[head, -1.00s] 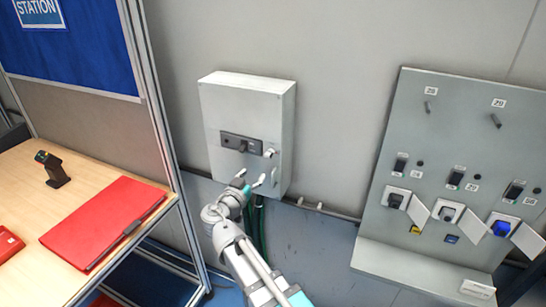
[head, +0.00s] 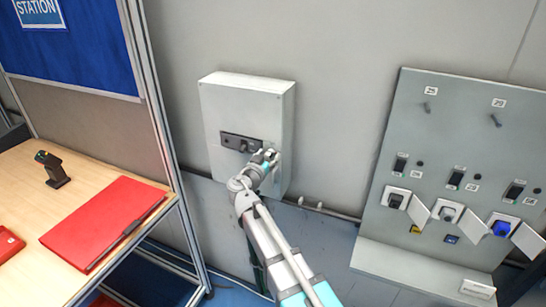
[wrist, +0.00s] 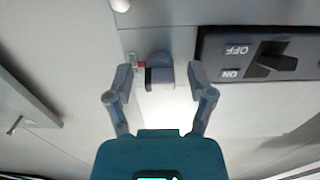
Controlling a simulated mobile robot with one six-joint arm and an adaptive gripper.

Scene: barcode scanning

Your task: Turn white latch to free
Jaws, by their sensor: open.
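A white electrical box (head: 225,95) hangs on the wall in the head view. Its dark switch plate (head: 230,141) carries a black handle; the plate also shows in the wrist view (wrist: 225,52), marked ON and OFF. Beside the plate is the small latch (wrist: 158,62), shaded grey in the wrist view, with a small red and white mark next to it. My gripper (wrist: 160,75) is open, with one finger on each side of the latch. In the head view my gripper (head: 267,157) is at the box front and largely hides the latch. Finger contact cannot be told.
A grey panel (head: 445,130) with switches, sockets and pegs stands at the right. A desk (head: 22,190) at the left holds a red folder (head: 105,222) and a black scanner (head: 52,168). A metal frame post (head: 170,160) stands between desk and box.

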